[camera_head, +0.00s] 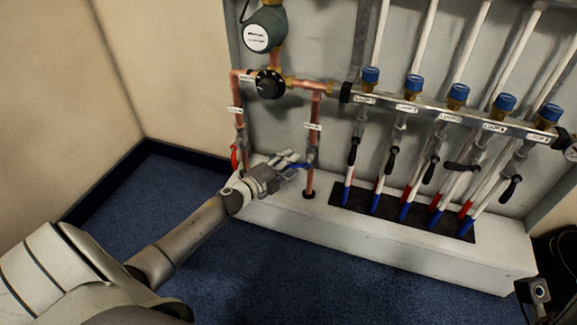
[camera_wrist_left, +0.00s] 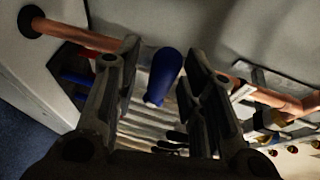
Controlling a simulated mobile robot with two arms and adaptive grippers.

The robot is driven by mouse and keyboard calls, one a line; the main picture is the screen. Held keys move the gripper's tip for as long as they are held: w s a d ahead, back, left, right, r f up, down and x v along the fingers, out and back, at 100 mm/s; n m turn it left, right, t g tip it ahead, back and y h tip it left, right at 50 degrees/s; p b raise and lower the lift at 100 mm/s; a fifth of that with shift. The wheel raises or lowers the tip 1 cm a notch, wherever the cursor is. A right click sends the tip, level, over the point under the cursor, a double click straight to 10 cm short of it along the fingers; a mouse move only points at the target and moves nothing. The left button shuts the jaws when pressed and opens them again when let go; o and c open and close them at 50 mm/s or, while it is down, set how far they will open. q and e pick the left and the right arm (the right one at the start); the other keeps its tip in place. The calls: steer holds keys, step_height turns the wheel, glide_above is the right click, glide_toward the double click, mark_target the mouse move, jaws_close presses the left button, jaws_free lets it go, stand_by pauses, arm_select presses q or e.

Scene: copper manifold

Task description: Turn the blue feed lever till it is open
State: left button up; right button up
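The blue feed lever (camera_head: 299,166) sits low on the right copper pipe (camera_head: 310,180), below a white label. It sticks out crosswise to the pipe, to the left. My left gripper (camera_head: 287,160) is at the lever, its fingers reaching toward the pipe. In the left wrist view the blue lever handle (camera_wrist_left: 164,76) lies between the two fingers of the left gripper (camera_wrist_left: 163,62). The fingers are apart, with a gap visible on both sides of the handle. Part of the lever is hidden behind the fingers in the head view.
A red lever (camera_head: 234,157) hangs on the left copper pipe, just left of my gripper. A black dial (camera_head: 269,84) and a green pump (camera_head: 265,30) are above. Several blue-capped loop valves (camera_head: 413,82) line the manifold at right. A white ledge (camera_head: 390,245) runs below.

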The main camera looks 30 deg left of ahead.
arm_select(q)
steer(key=shift+w, duration=0.1)
steer(key=shift+c, duration=0.4)
jaws_close()
steer(key=shift+f, duration=0.1)
